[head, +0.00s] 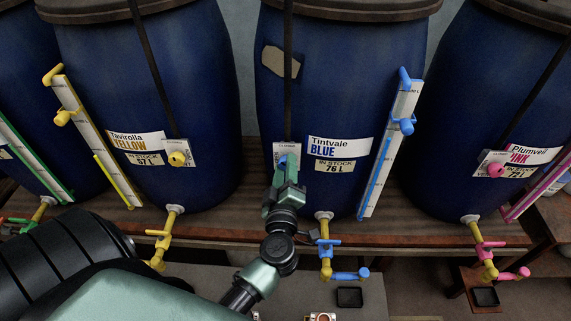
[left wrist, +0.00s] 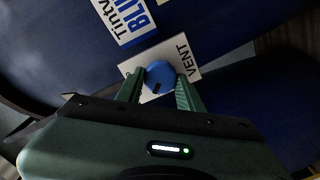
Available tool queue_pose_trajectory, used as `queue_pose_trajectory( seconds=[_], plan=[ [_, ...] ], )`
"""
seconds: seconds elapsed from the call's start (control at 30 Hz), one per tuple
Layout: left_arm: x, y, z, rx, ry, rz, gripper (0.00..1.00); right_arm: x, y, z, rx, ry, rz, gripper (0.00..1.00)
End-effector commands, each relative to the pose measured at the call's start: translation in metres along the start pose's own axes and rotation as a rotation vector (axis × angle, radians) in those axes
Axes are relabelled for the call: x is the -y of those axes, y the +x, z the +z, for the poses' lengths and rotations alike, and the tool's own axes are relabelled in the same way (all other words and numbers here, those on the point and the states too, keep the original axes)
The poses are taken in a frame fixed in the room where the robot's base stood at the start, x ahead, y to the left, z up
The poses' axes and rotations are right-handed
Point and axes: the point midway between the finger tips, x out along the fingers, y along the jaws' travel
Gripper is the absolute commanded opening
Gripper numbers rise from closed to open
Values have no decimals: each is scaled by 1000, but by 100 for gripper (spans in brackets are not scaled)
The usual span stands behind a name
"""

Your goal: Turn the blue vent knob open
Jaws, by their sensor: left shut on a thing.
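The blue vent knob (left wrist: 159,75) sits on a white plate marked VENT (left wrist: 187,70), on the front of the barrel labelled Tintvale Blue (head: 340,100). A dark slot mark shows on the knob's face. My left gripper (left wrist: 160,86) has a finger on each side of the knob and is shut on it. In the head view my left gripper (head: 284,178) covers most of the knob; only a bit of blue shows. My right gripper is not in view.
Barrels with yellow (head: 150,90) and pink (head: 500,110) fittings stand on either side on a wooden bench (head: 400,232). A blue-handled tap (head: 327,248) hangs below the barrel, right of my wrist. A blue-marked gauge (head: 388,150) stands right of the label.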

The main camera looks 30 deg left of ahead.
Motion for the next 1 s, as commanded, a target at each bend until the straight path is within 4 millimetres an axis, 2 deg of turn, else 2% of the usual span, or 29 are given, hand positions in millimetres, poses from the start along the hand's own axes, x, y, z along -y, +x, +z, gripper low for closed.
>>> queue_pose_trajectory(
  seconds=[0.6,1.0],
  plan=[
    [4,0,1,-1,-569,-3,0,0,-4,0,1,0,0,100],
    [4,0,2,-1,-801,-3,0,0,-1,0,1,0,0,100]
  ],
)
